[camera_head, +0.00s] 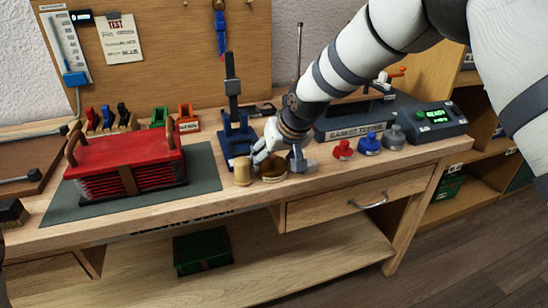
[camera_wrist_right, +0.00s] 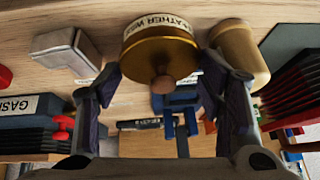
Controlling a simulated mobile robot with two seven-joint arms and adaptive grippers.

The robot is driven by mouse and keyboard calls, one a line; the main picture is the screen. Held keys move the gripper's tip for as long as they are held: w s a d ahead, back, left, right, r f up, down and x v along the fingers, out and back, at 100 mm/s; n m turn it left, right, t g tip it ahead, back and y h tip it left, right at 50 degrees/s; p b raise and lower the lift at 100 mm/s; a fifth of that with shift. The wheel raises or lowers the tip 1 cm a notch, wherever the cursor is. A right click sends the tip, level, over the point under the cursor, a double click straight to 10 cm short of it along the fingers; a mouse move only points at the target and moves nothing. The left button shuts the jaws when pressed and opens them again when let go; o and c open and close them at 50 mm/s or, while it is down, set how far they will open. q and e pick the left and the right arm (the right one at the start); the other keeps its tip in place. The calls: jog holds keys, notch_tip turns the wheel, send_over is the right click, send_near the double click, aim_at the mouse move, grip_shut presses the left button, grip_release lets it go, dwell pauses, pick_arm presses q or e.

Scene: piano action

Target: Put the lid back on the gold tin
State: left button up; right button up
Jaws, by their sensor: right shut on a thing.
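The gold tin (camera_wrist_right: 153,27), with a white label reading "LEATHER W…", is between the fingers of my right gripper (camera_wrist_right: 160,82) in the right wrist view. Its gold lid (camera_wrist_right: 148,52), with a round brown knob, faces the wrist camera. My right gripper is shut on the lid, a finger on either side of it. The lid looks to be on or right over the tin; I cannot tell whether it is fully seated. In the head view the tin (camera_head: 274,173) stands near the bench's front edge, partly hidden by my right gripper (camera_head: 283,160). My left gripper is not in view.
A tan cylinder (camera_head: 242,172) stands close beside the tin. A blue stand (camera_head: 237,137) is behind them. Red, blue and grey small items (camera_head: 369,143) and the gasket tester (camera_head: 349,131) are to the right. A red-topped stack (camera_head: 126,160) sits on a mat to the left.

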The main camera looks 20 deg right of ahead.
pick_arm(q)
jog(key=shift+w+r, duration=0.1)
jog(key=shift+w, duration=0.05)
pick_arm(e)
jog(key=o, duration=1.4)
jog(key=shift+c, duration=0.2)
jog(key=shift+r, duration=0.1)
jog(key=shift+r+p, duration=0.7)
jog(key=shift+r, duration=2.75)
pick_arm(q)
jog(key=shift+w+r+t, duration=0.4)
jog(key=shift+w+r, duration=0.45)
